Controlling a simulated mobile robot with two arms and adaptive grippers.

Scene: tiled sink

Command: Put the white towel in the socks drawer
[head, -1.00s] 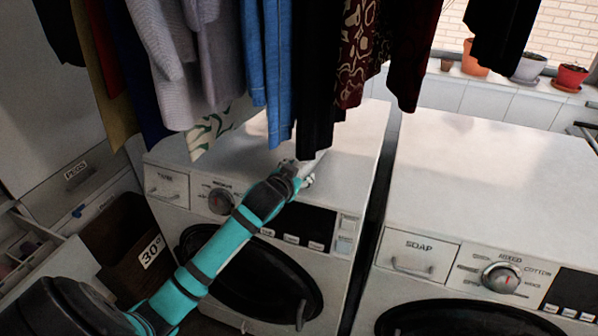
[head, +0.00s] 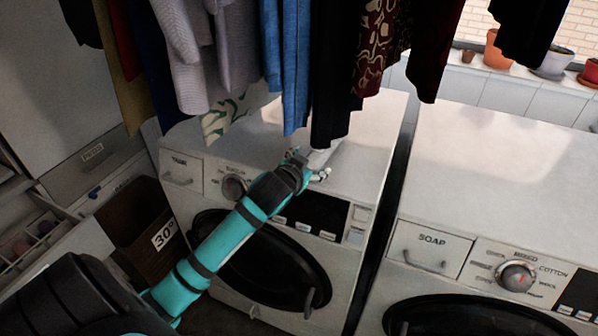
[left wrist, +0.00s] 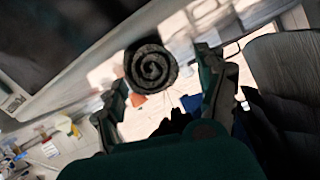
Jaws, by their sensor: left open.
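A white towel (head: 324,154), rolled up, is at my left gripper (head: 309,166), above the front part of the left washing machine's top; most of it is hidden by the gripper and hanging clothes. In the left wrist view, its spiral end (left wrist: 151,68) looks grey in shadow and lies between the spread fingers of the left gripper (left wrist: 163,80). The fingers are open; contact with the towel cannot be told. An open drawer (head: 40,238) with dividers and small rolled items is at the far left; its label is not readable. My right gripper is not in view.
Several garments (head: 285,60) hang low over the left washing machine (head: 362,165). A second washing machine (head: 500,175) stands to its right across a narrow gap. A brown bin (head: 140,215) marked 30° stands by the drawer. Potted plants (head: 552,62) line the sill.

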